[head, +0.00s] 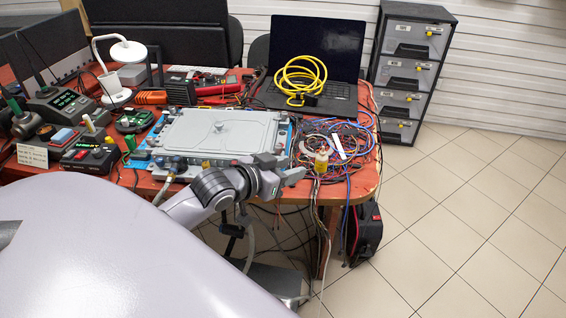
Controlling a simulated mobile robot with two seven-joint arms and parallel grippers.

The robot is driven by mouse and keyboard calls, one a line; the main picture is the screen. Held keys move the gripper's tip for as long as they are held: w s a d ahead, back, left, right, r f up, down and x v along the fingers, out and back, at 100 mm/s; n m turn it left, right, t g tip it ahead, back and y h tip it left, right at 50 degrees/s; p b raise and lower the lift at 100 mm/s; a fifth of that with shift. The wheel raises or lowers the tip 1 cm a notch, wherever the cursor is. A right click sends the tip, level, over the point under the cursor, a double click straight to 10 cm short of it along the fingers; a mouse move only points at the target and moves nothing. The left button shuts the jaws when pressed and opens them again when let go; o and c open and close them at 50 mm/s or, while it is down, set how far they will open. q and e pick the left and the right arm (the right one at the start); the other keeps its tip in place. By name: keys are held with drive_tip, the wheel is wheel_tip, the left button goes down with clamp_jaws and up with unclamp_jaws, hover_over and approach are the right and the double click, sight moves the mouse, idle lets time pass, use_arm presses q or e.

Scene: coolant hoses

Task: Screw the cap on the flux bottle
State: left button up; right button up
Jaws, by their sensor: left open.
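A small yellowish bottle (321,161), which looks like the flux bottle, stands near the front right edge of the red table. Its top is too small to tell whether a cap sits on it, and I cannot make out a separate cap. My left gripper (299,172) is open, just left of the bottle, with its fingers pointing right toward it. A small gap seems to lie between them, and I see nothing held in the jaws. My right gripper is not in view.
Tangled wires (350,143) lie around and behind the bottle, some hanging over the table edge. A grey plate (217,136) on a blue frame fills the middle. A laptop (312,58) with a coiled yellow hose (300,76) stands behind.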

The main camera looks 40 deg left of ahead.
use_arm(q)
drive_tip(key=s+d+f+g, duration=0.1)
drive_tip(key=s+d+f, duration=0.4)
drive_tip(key=s+f, duration=0.3)
drive_tip(key=s+d+f+g, duration=0.2)
drive_tip(key=s+d+f, duration=0.4)
drive_tip(key=s+f, duration=0.3)
drive_tip(key=shift+s+f+m, duration=0.25)
drive_tip(key=shift+f+m, duration=0.15)
drive_tip(key=shift+f, duration=0.55)
wheel_tip(320, 180, up, 5)
drive_tip(key=p, duration=0.4)
drive_tip(key=shift+a+f+p, duration=0.1)
drive_tip(key=shift+f+p, duration=0.1)
drive_tip(key=shift+p, duration=0.15)
drive_tip(key=shift+a, duration=0.1)
